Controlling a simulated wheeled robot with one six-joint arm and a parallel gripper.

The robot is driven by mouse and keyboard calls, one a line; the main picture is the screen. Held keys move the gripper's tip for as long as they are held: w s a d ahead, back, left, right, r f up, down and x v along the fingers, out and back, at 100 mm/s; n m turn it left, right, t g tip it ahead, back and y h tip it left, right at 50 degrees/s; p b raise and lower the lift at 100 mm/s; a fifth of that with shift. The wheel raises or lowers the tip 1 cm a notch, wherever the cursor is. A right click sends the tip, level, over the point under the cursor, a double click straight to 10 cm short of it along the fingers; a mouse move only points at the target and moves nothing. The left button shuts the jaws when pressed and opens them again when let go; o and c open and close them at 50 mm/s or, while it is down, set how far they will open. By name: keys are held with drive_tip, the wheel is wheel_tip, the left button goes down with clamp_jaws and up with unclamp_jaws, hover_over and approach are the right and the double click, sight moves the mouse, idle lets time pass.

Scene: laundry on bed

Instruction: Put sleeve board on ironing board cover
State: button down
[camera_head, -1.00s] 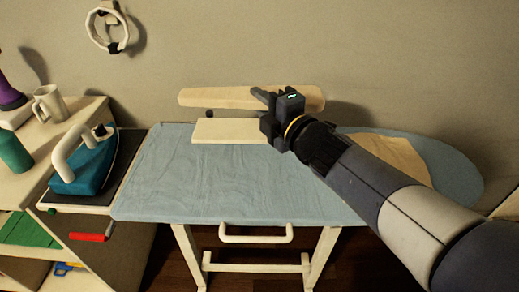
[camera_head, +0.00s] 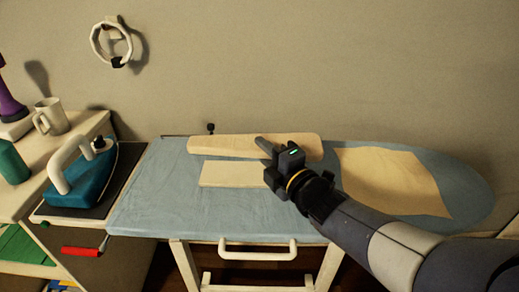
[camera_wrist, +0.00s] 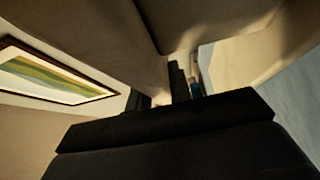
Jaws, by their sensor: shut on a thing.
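The sleeve board, a long cream padded top (camera_head: 225,146) over a flat cream base (camera_head: 232,174), is over the back middle of the blue ironing board cover (camera_head: 165,205). My gripper (camera_head: 268,148) is shut on the sleeve board near its right end, reaching in from the lower right. The gripper hides the right part of the base. I cannot tell whether the base touches the cover. In the wrist view, dark gripper parts fill the bottom, and a pale, blurred surface close to the camera fills the top.
A beige patch (camera_head: 390,182) lies on the cover's right part. Left of the cover are a teal iron (camera_head: 88,185) on a dark rest, a white mug (camera_head: 50,116) and a green bottle (camera_head: 13,162). A wall stands close behind. The cover's front left is clear.

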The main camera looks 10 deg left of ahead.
drive_tip(key=shift+f, duration=0.1)
drive_tip(key=c, duration=1.3)
unclamp_jaws()
drive_tip(key=shift+r, duration=0.25)
drive_tip(key=v, duration=1.2)
drive_tip(key=shift+f+p, duration=0.15)
drive_tip(key=shift+p, duration=0.2)
